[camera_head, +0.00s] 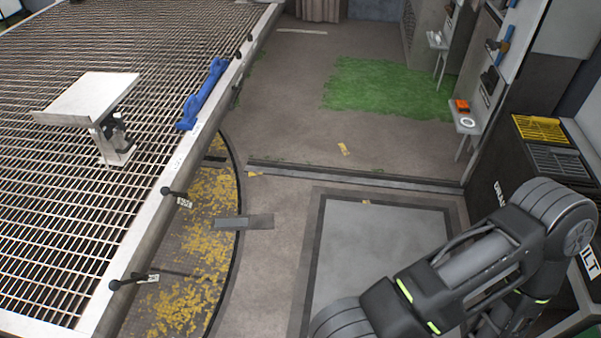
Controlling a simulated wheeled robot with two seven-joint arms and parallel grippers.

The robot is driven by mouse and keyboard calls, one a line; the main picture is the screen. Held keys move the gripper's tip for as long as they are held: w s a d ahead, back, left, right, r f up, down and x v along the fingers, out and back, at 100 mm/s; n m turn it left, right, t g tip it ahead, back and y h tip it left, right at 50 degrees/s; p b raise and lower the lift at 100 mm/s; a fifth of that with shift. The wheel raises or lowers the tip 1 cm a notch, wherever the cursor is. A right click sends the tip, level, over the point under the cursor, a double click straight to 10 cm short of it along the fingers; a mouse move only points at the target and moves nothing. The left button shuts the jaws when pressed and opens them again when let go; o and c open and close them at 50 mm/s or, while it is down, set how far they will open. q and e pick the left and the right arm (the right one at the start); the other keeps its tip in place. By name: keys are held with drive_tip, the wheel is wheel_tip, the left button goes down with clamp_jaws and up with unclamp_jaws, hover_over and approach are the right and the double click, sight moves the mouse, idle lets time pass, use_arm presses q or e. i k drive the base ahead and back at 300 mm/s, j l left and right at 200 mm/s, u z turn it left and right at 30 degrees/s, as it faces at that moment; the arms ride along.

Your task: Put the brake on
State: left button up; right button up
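A large grated deck (60,170) fills the left side, with a pale beam (140,225) along its right edge. Several black-knobbed levers stick out from this beam. One lever (168,191) is at the middle, with a small white tag beside it. Another lever (117,285) is nearer, also with a small tag. A third (248,38) is at the far end. The tags are too small to read surely, so I cannot tell which lever is the brake. My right arm crosses the lower right, well apart from the levers. Neither gripper is in view.
A blue bar (205,95) and a pale raised plate (95,97) are on the deck. A curved pit edge (238,190) with yellow litter runs below the beam. A rail (350,175) crosses the floor. Dark cabinets (500,150) stand at right. Brown floor (280,250) beside the pit is clear.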

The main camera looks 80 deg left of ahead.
sight(164, 190)
drive_tip(key=u, duration=3.85)
drive_tip(key=i+z, duration=0.15)
drive_tip(key=z, duration=0.55)
drive_tip(key=i+j+z, duration=0.2)
drive_tip(key=i+j, duration=0.2)
drive_tip(key=i+j+z, duration=0.25)
drive_tip(key=i+j, duration=0.25)
drive_tip(key=i+j+z, duration=0.2)
drive_tip(key=i+j, duration=0.15)
drive_tip(key=j, duration=0.2)
